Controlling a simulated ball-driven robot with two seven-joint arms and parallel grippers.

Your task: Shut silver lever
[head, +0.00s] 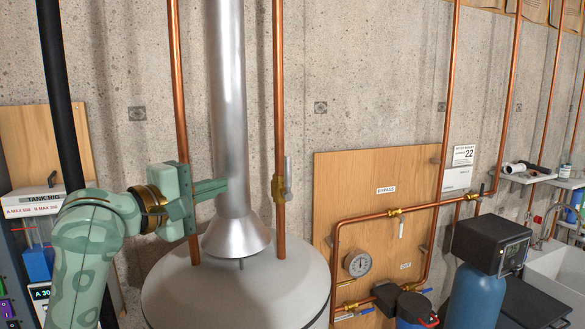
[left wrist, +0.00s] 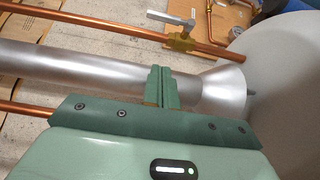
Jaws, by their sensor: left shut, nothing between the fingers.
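A silver lever (head: 288,172) sits on a brass valve (head: 279,189) on the copper pipe right of the silver flue. It stands upright, roughly along the pipe. The lever (left wrist: 172,19) and its brass valve (left wrist: 181,42) also show in the left wrist view, beyond the flue. My left gripper (head: 222,185) is shut and empty, in front of or against the flue; I cannot tell whether it touches. It is left of the lever, at about the valve's height, and apart from it. Its fingers (left wrist: 158,86) show over the flue in the left wrist view. My right gripper is not in view.
The wide silver flue (head: 228,110) lies between my left gripper and the lever, rising from a white tank (head: 240,285). A copper pipe (head: 180,80) runs left of the flue. A wooden panel (head: 340,190) with pipes, another lever (head: 401,230) and a gauge (head: 357,263) is at right.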

